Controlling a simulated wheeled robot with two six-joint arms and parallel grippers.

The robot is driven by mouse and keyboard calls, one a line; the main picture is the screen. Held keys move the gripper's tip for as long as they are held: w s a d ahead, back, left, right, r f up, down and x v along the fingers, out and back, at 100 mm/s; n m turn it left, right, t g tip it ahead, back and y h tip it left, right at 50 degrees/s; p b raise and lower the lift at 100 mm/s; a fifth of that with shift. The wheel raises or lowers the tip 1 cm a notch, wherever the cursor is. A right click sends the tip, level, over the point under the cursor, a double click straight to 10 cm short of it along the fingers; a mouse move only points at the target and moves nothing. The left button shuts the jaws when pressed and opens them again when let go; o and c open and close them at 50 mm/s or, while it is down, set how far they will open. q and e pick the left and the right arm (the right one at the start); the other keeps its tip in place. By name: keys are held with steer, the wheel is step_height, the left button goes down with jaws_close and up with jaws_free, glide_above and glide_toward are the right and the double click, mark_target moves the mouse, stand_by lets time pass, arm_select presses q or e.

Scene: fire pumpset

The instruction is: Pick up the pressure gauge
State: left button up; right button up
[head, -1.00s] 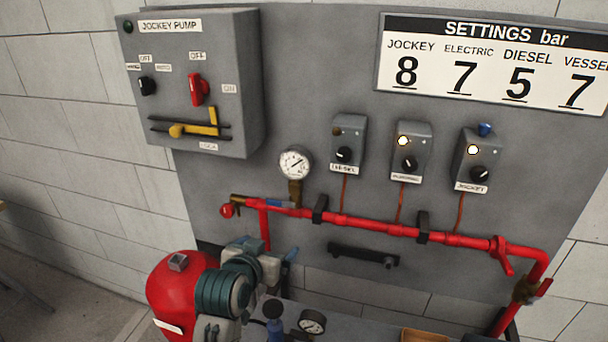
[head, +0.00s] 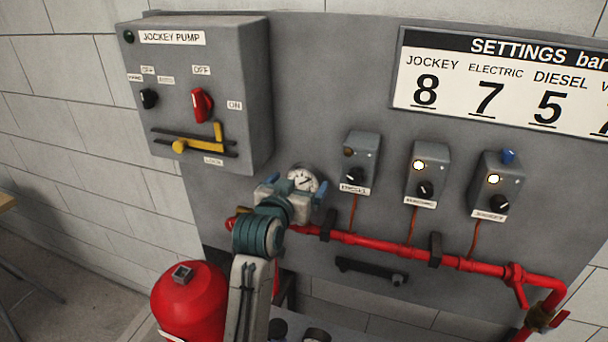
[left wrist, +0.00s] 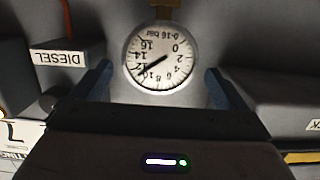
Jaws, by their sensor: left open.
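A round white-faced pressure gauge (head: 303,179) sits on the red pipe against the grey panel. In the left wrist view the gauge (left wrist: 158,55) appears upside down, with a 0-16 bar dial and a brass stem. My left gripper (head: 296,187) is open in front of it, covering its lower part in the head view. Its blue fingers stand on either side of the dial in the wrist view, with visible space between each finger and the rim. A second gauge (head: 316,335) is mostly cut off at the bottom edge. My right gripper is not in view.
The jockey pump box (head: 195,95) juts out above left of the gauge. The diesel control box (head: 360,158) is close on its right, with two more boxes beyond. The red pipe (head: 400,249) runs below them. A red tank (head: 190,300) stands at lower left.

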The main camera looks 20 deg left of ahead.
arm_select(q)
steer(key=shift+w+d+r, duration=0.1)
steer(key=shift+w+r, duration=0.1)
steer(key=shift+w, duration=0.4)
steer(key=shift+w+f+p, duration=0.1)
steer(key=shift+w+p, duration=0.2)
steer(key=shift+p, duration=0.1)
steer(key=shift+w+f, duration=0.2)
steer(key=shift+w, duration=0.15)
steer(key=shift+c, duration=0.4)
steer(key=shift+s, duration=0.1)
steer(key=c, duration=1.1)
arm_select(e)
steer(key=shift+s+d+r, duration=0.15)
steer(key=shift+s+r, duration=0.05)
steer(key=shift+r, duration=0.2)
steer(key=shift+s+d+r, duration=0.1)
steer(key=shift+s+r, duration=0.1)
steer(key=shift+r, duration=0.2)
arm_select(q)
steer(key=shift+r, duration=0.1)
